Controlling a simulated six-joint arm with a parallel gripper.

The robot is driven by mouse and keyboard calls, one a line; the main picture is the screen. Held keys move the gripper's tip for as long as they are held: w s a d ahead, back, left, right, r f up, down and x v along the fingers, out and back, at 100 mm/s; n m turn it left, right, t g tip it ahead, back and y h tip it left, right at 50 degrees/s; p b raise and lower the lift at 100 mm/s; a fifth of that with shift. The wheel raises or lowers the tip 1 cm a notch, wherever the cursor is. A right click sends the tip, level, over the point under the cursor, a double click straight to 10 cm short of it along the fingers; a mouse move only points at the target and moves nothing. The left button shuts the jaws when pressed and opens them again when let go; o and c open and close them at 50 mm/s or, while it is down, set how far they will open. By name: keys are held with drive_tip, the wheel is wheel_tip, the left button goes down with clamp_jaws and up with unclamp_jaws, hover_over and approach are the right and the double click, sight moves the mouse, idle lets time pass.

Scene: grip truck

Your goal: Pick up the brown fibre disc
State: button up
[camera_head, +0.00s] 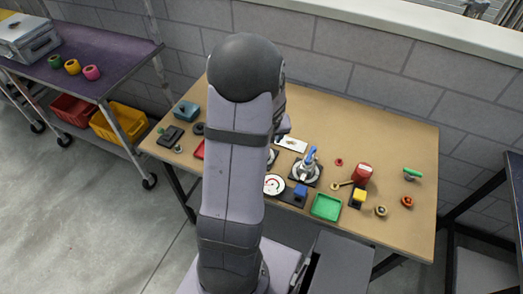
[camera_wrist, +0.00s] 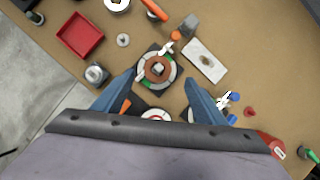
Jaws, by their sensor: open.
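The brown fibre disc (camera_wrist: 150,75) shows in the wrist view as a flat brown ring around a grey centre. It lies on a pale round plate on a dark square base (camera_wrist: 142,86). My gripper (camera_wrist: 159,76) is open, and its two blue fingers appear to either side of the disc in the picture. Nothing is held between them. The height of the fingertips above the disc cannot be told. In the head view my arm hides the gripper, and I cannot make out the disc.
The wrist view shows a red tray (camera_wrist: 80,36) at upper left, a metal cup (camera_wrist: 96,74), a white plate (camera_wrist: 207,61) and a grey block (camera_wrist: 188,27) near the base. In the head view, a blue-handled clamp (camera_head: 309,160), green tray (camera_head: 326,206) and red can (camera_head: 362,173) stand right of my arm.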

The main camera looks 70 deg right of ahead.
drive_tip(key=shift+b+x, duration=0.45)
drive_tip(key=shift+x, duration=0.7)
drive_tip(key=shift+a+b+x, duration=0.2)
drive_tip(key=shift+b+x, duration=0.35)
drive_tip(key=shift+x, duration=0.4)
drive_tip(key=shift+a+b+x, duration=0.25)
drive_tip(key=shift+b+x, duration=0.25)
drive_tip(key=shift+x, duration=0.5)
drive_tip(key=shift+d+f, duration=0.25)
drive_tip(key=shift+f, duration=0.45)
drive_tip(key=shift+w, duration=0.1)
drive_tip(key=c, duration=1.1)
